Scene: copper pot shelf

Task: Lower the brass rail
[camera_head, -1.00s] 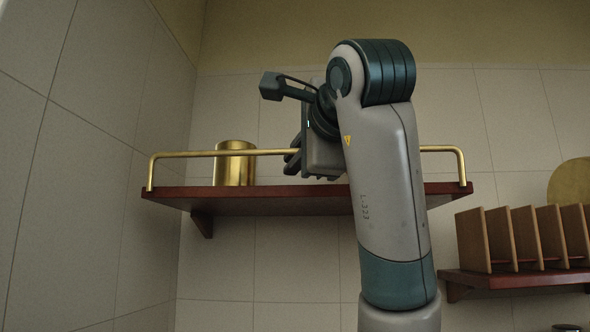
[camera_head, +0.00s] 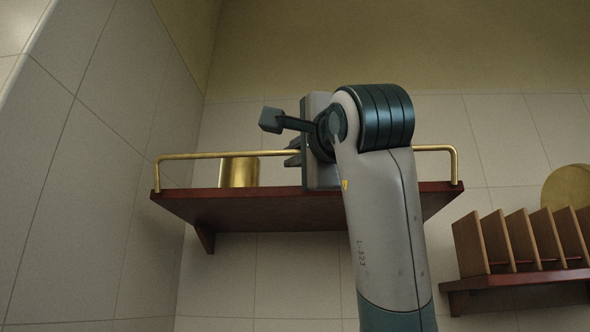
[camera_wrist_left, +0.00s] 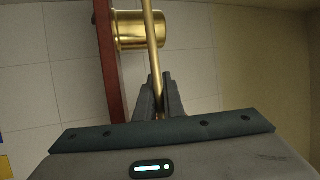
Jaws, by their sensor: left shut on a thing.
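The brass rail (camera_head: 198,155) runs along the front of a dark red wooden shelf (camera_head: 250,207), raised above the board on a bent post at each end. My right gripper is in neither view.
A gold-coloured pot (camera_head: 239,173) stands on the shelf behind the rail, left of my gripper; it also shows in the wrist view (camera_wrist_left: 138,30). A lower shelf (camera_head: 520,280) at right holds upright wooden dividers (camera_head: 490,246) and a round brass piece (camera_head: 568,187). A tiled wall is at left.

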